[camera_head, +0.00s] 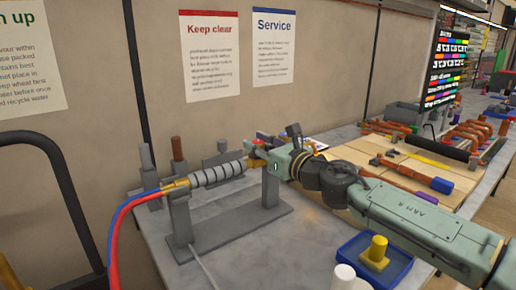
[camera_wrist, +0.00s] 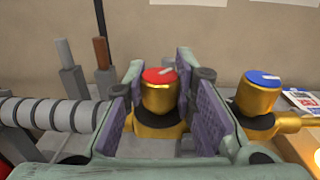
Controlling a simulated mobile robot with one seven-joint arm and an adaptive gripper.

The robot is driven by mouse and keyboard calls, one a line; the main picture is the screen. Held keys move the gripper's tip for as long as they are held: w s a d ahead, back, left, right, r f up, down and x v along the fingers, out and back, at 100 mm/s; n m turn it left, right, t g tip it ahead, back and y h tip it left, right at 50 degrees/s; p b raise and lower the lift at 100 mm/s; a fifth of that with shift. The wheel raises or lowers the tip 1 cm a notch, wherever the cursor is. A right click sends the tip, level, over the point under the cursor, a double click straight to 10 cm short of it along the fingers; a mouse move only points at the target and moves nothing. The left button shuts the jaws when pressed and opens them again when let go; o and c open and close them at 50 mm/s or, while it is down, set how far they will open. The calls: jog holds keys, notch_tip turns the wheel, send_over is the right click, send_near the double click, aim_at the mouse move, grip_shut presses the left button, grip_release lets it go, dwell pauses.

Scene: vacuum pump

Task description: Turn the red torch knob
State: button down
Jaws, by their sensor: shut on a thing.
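The red torch knob (camera_wrist: 160,92) is a brass cylinder with a red top and a pale pointer mark, seen in the wrist view. My gripper (camera_wrist: 158,108) has its purple-padded fingers on either side of this knob and is shut on it. The blue-topped brass knob (camera_wrist: 261,92) stands to the right, outside the fingers. The torch's grey ribbed handle (camera_head: 218,173) rests on a dark stand in the head view and enters the wrist view at left. In the head view my gripper (camera_head: 268,158) is at the torch's right end and largely hides the knobs.
Red and blue hoses (camera_head: 124,212) leave the torch's left end. Grey and brown posts (camera_head: 178,156) stand behind the handle. A blue tray (camera_head: 352,250) with a yellow part and a white cylinder (camera_head: 343,277) are in front. Pipes and tools lie on the boards at right.

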aim_at(258, 142)
jog(key=n+g+y+b, duration=0.2)
jog(key=n+g+y, duration=0.2)
jog(key=g, duration=0.1)
jog(key=shift+w+d+f, duration=0.1)
jog(key=shift+f, duration=0.05)
jog(key=shift+n+g+y+b, duration=0.2)
jog(key=shift+n+g+y, duration=0.4)
jog(key=shift+n+g, duration=0.65)
jog(key=shift+n+g+y+b, duration=0.2)
jog(key=shift+n+g+y, duration=0.5)
jog(key=shift+g, duration=0.95)
jog(key=shift+n, duration=0.25)
jog(key=c, duration=1.3)
grip_release()
jog(key=shift+r, duration=0.2)
notch_tip(258, 142, up, 10)
